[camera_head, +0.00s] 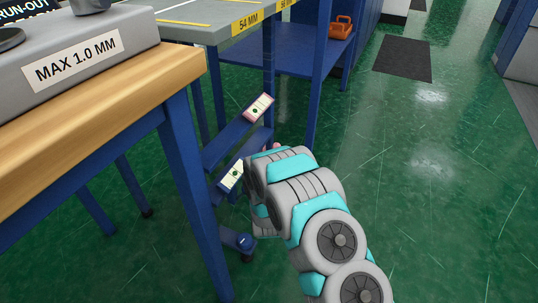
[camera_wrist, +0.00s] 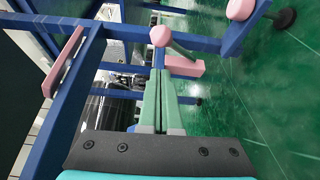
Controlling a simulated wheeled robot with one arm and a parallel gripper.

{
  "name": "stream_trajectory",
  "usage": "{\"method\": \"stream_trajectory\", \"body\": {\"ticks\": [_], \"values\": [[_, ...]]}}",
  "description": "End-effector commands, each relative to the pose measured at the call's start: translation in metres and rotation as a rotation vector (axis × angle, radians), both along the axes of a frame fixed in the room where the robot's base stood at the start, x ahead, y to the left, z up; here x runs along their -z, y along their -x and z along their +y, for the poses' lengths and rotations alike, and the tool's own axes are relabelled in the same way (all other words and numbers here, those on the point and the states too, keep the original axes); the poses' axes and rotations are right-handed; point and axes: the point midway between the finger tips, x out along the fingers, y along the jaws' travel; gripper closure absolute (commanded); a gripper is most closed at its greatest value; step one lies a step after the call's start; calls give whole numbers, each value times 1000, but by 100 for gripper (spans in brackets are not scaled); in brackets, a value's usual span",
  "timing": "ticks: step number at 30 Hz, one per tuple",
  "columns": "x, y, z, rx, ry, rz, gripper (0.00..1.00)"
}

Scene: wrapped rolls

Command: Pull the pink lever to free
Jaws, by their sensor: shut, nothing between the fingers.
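In the wrist view a pink round knob (camera_wrist: 161,36) sits just beyond my fingertips, with a short dark stem running from it to the lower right. A pink block (camera_wrist: 186,67) lies beside it, right of the fingertips. These look like parts of the pink lever; how they join is partly hidden by my fingers. My gripper (camera_wrist: 160,74) is shut and empty, its green fingers together and pointing toward the knob. Whether the tips touch it, I cannot tell. In the head view only a speck of pink (camera_head: 276,146) shows past my arm, and my fingers are hidden.
A blue frame carries two labelled plates, one pink-edged (camera_head: 259,108) and one pale (camera_head: 231,175). A wooden-edged bench (camera_head: 110,95) stands at the left, a blue table (camera_head: 270,55) behind. Another pink bar (camera_wrist: 63,62) shows left in the wrist view. Green floor is clear at right.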

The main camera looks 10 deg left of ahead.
Motion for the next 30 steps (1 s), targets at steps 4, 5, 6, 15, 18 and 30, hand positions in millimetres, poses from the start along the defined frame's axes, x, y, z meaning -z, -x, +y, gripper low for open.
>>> {"method": "stream_trajectory", "body": {"ticks": [4,5,6,15,18,30], "values": [[-1,-13,1,1,-3,-5,100],[-1,-18,2,2,-3,-6,100],[0,-24,2,2,-2,-4,100],[3,-69,7,2,-1,-2,100],[2,-81,9,2,-2,-2,100],[2,-98,12,0,0,-2,100]]}}
